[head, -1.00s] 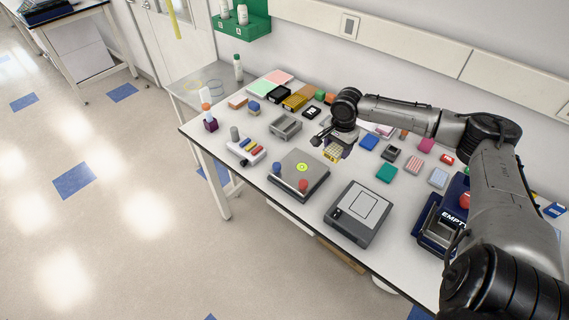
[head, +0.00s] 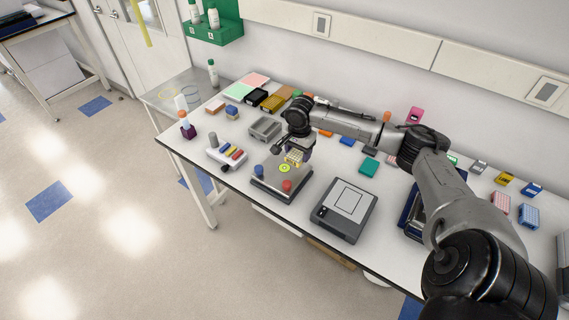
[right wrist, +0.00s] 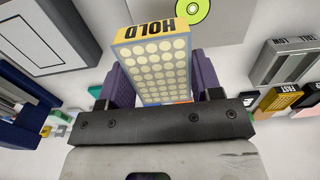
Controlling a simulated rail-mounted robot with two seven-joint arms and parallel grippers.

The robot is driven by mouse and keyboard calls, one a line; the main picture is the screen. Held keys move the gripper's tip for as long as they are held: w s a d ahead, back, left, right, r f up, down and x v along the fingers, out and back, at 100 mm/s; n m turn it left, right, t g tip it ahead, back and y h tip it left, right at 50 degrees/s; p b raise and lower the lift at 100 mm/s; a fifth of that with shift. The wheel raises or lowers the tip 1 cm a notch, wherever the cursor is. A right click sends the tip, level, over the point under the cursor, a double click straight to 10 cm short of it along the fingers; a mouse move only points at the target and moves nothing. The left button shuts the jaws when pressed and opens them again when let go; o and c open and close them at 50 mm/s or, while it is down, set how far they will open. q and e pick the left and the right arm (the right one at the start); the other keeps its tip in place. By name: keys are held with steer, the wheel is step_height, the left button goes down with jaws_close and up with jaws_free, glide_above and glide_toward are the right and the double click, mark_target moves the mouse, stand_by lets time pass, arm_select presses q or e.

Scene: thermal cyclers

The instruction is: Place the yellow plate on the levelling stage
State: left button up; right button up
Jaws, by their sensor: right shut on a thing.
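The yellow plate (head: 294,157) is in my right gripper (head: 298,150), over the back part of the levelling stage in the head view. In the right wrist view the plate (right wrist: 158,62) shows pale wells and a yellow edge marked HOLD, between the two purple fingers of the gripper (right wrist: 160,85). The levelling stage (head: 268,186) is a grey square block with a blue knob, a red knob and a yellow-green round mark. The round mark (right wrist: 190,8) shows just beyond the plate in the wrist view. I cannot tell whether the plate touches the stage. My left gripper is not in view.
A flat grey device (head: 343,210) stands right of the stage. A rack of coloured tubes (head: 227,155) stands to its left, and a grey open holder (head: 265,130) behind it. Several small coloured blocks and boxes cover the back of the bench.

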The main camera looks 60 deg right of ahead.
glide_above(284, 168)
step_height(284, 168, down, 3)
steer(key=shift+r, duration=0.15)
steer(key=shift+f+b, duration=0.4)
steer(key=shift+f, duration=1.7)
steer(key=o, duration=0.9)
steer(key=shift+d+f, duration=0.1)
step_height(284, 168, up, 12)
steer(key=p, duration=0.1)
